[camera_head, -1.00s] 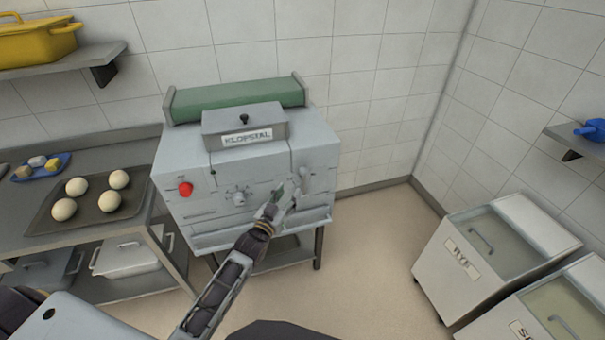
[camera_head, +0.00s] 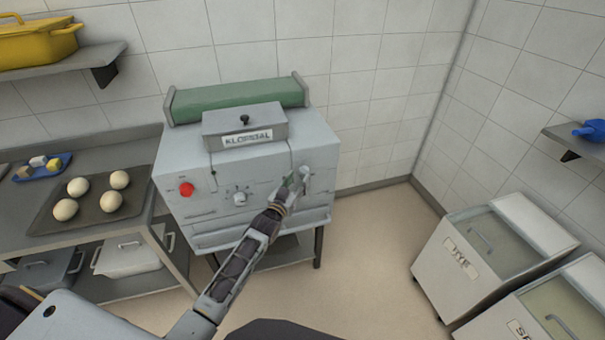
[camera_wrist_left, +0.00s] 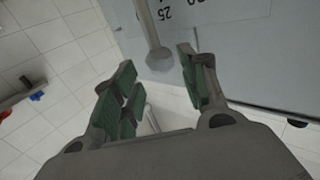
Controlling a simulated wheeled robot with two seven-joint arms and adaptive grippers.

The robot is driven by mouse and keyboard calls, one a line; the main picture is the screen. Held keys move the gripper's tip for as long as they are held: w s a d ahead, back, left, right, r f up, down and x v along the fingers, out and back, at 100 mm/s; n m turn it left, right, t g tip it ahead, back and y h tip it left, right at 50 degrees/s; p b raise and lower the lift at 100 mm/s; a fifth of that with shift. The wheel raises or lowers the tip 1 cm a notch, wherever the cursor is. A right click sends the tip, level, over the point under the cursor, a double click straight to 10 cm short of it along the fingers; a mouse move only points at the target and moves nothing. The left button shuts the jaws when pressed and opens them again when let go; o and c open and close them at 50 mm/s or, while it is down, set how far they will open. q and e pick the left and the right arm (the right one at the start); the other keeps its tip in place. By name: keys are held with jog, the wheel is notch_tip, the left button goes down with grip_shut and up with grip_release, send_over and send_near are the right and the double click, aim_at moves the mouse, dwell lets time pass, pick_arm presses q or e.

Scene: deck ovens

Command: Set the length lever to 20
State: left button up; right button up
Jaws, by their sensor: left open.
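The grey dough machine (camera_head: 245,170) stands against the wall, with a red button (camera_head: 186,189) and a dial (camera_head: 240,198) on its front. The length lever (camera_head: 305,172) is at the right of the front, partly hidden by my left gripper (camera_head: 291,188). In the left wrist view the lever (camera_wrist_left: 151,25) is a grey bar ending in a knob, beside a panel marked 25; another mark is cut off by the frame edge. My left gripper (camera_wrist_left: 157,66) is open, its green-padded fingers on either side of the knob, with no clear contact. The lever's setting cannot be read.
A bench at left holds a tray (camera_head: 88,220) of dough balls and a small blue tray (camera_head: 23,172). Lidded bins (camera_head: 490,250) stand at right. A wall shelf (camera_head: 580,142) holds a blue scoop. The floor between machine and bins is clear.

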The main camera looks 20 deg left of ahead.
aim_at(302, 174)
pick_arm(q)
jog(key=shift+w+d, duration=0.2)
jog(key=shift+w, duration=1.05)
jog(key=shift+w+d, duration=0.15)
jog(key=shift+w, duration=1.05)
grip_shut()
